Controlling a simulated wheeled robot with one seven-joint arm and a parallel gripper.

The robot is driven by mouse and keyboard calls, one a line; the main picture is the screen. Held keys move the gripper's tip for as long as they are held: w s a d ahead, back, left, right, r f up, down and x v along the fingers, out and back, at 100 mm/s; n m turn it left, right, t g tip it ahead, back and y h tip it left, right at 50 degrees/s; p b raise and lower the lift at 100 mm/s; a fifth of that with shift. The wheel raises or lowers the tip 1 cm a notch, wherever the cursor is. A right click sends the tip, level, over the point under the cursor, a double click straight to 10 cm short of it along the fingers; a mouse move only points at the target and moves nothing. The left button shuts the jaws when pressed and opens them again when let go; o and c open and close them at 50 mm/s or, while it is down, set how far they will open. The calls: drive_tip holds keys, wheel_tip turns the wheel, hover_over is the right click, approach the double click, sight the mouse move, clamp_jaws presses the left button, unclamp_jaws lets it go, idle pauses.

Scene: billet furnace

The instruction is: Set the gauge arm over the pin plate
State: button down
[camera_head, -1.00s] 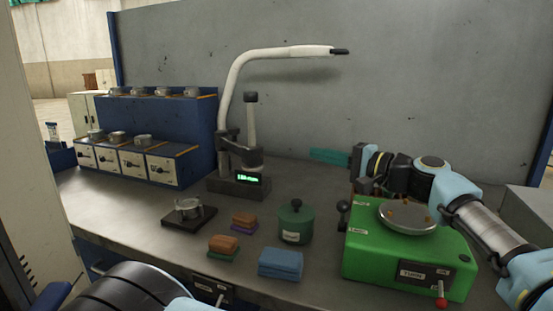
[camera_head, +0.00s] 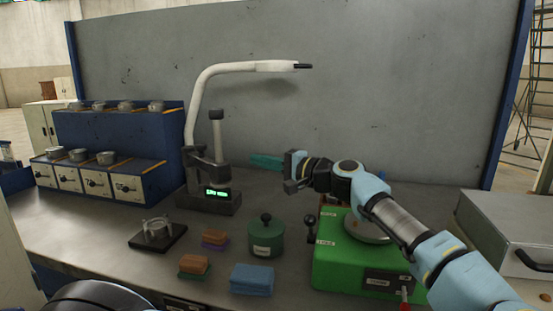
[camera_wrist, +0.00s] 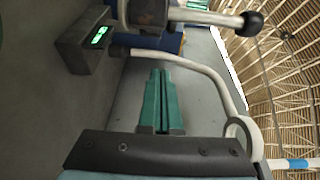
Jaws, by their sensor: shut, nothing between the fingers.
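The gauge arm (camera_head: 245,67) is a white curved tube with a black tip. It rises from the dark gauge stand (camera_head: 208,202), which has a lit green display, and reaches right, high above the bench. It also shows in the wrist view (camera_wrist: 205,75). The pin plate (camera_head: 157,236) is a dark square base with upright pins, in front and left of the stand; the arm's tip is not over it. My gripper (camera_head: 254,160) has teal fingers, shut and empty, right of the stand and below the gauge arm. In the wrist view the fingers (camera_wrist: 158,75) lie side by side.
A lidded green pot (camera_head: 266,240), a blue cloth stack (camera_head: 252,280) and brown pads (camera_head: 195,264) stand in front. A green machine (camera_head: 345,265) is under my arm. A blue rack (camera_head: 120,140) with dishes is left. A grey box (camera_head: 510,235) stands right.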

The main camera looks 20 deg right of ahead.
drive_tip(key=shift+s+a+p, duration=0.25)
drive_tip(key=shift+a+p, duration=0.15)
drive_tip(key=shift+a, duration=0.7)
drive_tip(key=shift+s+a+p, duration=0.2)
drive_tip(key=shift+a+p, duration=0.2)
drive_tip(key=shift+a, duration=0.7)
